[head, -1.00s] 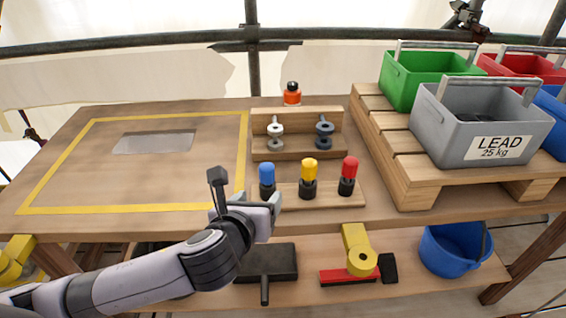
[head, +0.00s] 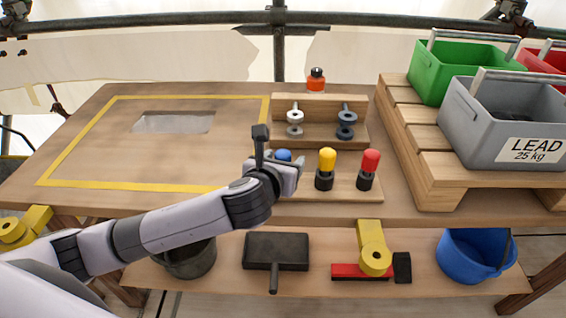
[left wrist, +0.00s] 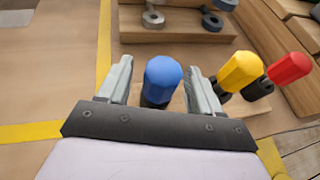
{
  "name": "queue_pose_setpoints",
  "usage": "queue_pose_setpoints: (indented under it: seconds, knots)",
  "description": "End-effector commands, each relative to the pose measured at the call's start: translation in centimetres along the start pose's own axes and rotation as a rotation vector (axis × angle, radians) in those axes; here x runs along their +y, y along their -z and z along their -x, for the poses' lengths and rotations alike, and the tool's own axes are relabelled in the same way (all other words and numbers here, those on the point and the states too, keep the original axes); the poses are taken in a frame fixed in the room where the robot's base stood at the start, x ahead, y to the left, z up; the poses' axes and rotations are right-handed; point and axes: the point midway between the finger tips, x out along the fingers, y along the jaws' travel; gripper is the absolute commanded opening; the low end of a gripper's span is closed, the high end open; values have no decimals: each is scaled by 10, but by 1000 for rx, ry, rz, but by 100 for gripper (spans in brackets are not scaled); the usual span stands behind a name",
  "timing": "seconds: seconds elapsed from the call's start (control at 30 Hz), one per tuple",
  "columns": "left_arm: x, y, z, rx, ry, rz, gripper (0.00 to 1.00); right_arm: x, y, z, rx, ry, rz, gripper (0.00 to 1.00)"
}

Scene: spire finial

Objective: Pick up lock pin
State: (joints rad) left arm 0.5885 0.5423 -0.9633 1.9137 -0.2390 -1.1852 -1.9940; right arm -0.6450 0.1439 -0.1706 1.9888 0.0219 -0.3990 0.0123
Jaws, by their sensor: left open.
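My left gripper (head: 286,164) is open at the blue-topped piece (head: 283,155) in the front wooden rack (head: 340,189). In the left wrist view, the gripper (left wrist: 159,72) has one finger on each side of the blue cap (left wrist: 163,78), with a small gap showing on both sides. The blue piece has a black lower part, mostly hidden by the gripper. A yellow-topped piece (head: 326,169) and a red-topped piece (head: 368,170) stand upright to its right. No label shows which piece is the lock pin. My right gripper is out of view.
Behind, a stepped wooden holder (head: 320,107) carries a light grey part (head: 295,122) and a dark grey part (head: 346,123). A grey LEAD crate (head: 500,130) stands on a pallet at right. The yellow-taped area with a rectangular opening (head: 173,122) is otherwise clear.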

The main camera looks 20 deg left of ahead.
Motion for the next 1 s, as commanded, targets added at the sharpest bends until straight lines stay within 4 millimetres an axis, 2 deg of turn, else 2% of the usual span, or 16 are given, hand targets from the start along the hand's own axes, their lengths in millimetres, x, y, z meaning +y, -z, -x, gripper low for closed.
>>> queue_pose_setpoints:
  seconds: [0.23, 0.27, 0.4, 0.43, 0.47, 0.5, 0.77, 1.0]
  knots:
    - [0, 0, -2, -1, 1, 1, 65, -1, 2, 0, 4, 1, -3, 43]
    - [0, 0, -2, -1, 1, 1, 61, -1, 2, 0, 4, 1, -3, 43]
    - [0, 0, -2, -1, 1, 1, 16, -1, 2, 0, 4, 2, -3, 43]
    - [0, 0, -2, -1, 1, 1, 8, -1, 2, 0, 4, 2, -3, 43]
    - [0, 0, -2, -1, 1, 1, 7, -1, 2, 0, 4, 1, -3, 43]
    - [0, -1, -2, -2, 1, 1, 2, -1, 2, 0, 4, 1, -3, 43]
    - [0, -3, -1, -2, 1, 1, 2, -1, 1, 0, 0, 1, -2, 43]
    - [0, -25, 8, -5, 1, 1, 2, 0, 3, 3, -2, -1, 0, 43]
